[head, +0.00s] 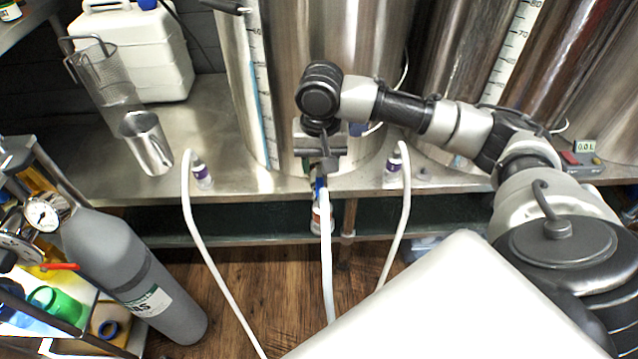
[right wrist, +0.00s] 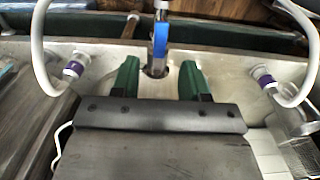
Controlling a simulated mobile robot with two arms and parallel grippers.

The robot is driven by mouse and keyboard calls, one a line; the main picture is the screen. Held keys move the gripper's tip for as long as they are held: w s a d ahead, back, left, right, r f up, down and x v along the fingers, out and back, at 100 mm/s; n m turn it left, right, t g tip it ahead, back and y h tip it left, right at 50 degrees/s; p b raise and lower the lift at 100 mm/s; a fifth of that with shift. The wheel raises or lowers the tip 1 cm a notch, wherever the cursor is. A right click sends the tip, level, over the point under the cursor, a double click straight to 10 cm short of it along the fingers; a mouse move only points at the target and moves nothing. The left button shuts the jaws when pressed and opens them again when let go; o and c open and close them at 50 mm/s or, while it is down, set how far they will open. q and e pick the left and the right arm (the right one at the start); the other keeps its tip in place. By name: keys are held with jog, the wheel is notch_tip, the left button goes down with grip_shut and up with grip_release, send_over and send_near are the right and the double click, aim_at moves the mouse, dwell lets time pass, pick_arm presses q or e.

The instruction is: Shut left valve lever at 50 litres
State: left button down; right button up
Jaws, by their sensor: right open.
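The left steel tank (head: 292,60) stands on the bench with a numbered level scale (head: 262,100) on its side. A blue column shows along the scale's lower part; I cannot read its level surely. The blue valve lever (right wrist: 161,36) is low at the tank's front, above a white hose, and shows only partly in the head view (head: 319,186). My right gripper (right wrist: 160,77) is open, its green fingers either side of the valve line, with the lever just beyond the fingertips. I cannot tell whether they touch. My left gripper is out of view.
White hoses (head: 197,232) with purple-banded fittings hang left and right of the valve. A metal jug (head: 147,143) and mesh basket (head: 107,78) stand left on the bench. A grey gas cylinder (head: 115,262) stands at lower left. A small display (head: 585,147) reads 0.0 L.

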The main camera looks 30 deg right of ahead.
aim_at(320, 188)
notch_tip(320, 188, down, 6)
jog(key=shift+r+b, duration=0.2)
jog(key=shift+b, duration=0.65)
jog(key=shift+f, duration=0.45)
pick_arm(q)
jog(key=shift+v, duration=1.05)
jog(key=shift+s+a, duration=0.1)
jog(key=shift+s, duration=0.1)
pick_arm(e)
grip_shut()
